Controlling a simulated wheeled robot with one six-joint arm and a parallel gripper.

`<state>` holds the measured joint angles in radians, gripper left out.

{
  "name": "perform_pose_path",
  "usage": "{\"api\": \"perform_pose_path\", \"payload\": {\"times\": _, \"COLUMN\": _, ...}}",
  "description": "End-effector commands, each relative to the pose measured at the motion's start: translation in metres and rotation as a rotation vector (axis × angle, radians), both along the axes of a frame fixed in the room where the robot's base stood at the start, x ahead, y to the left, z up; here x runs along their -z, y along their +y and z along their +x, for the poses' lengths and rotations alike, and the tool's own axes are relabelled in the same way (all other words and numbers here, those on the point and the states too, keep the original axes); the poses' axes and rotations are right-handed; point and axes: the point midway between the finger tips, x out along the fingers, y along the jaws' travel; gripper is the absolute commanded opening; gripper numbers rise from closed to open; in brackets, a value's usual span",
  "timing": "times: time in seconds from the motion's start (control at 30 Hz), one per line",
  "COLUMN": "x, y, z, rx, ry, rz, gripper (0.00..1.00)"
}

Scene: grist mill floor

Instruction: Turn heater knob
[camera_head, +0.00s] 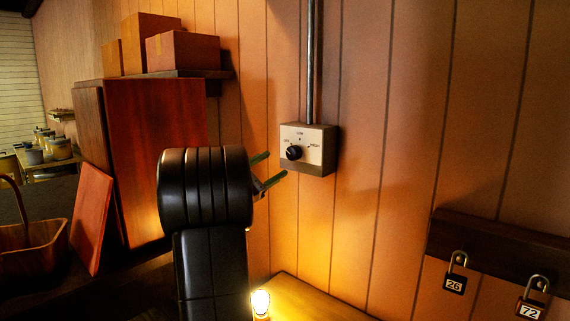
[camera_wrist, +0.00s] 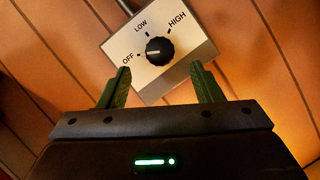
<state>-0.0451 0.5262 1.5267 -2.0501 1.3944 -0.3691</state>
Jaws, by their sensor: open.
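The heater control box (camera_head: 318,135) is fixed to the wood-panelled wall, with a light face. Its round black knob (camera_head: 294,153) also shows in the wrist view (camera_wrist: 159,51). The face reads OFF, LOW and HIGH around the knob. The knob's white mark points left, roughly toward OFF. My gripper (camera_head: 277,163) has green fingers and is open and empty, just left of the box. In the wrist view the fingertips (camera_wrist: 160,68) stand apart on either side of the knob's lower part in the picture. They appear short of the knob, not touching it.
A metal conduit (camera_head: 311,60) runs up from the box. A lit bulb (camera_head: 261,302) stands on a wooden surface (camera_head: 310,303) below. Padlocks (camera_head: 455,272) hang from a rail at right. A wooden cabinet (camera_head: 155,150) and cardboard boxes (camera_head: 183,51) are at left.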

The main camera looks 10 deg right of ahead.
Motion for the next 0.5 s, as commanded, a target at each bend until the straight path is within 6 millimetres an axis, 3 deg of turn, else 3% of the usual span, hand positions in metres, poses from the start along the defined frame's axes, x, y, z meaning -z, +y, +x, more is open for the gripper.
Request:
{"api": "perform_pose_path", "payload": {"times": 0.2, "x": 0.014, "y": 0.036, "z": -0.016, "rx": -0.002, "ry": 0.001, "rz": -0.001, "gripper": 0.59}}
{"api": "perform_pose_path", "payload": {"times": 0.5, "x": 0.019, "y": 0.049, "z": -0.023, "rx": 0.001, "ry": 0.001, "rz": 0.000, "gripper": 0.59}}
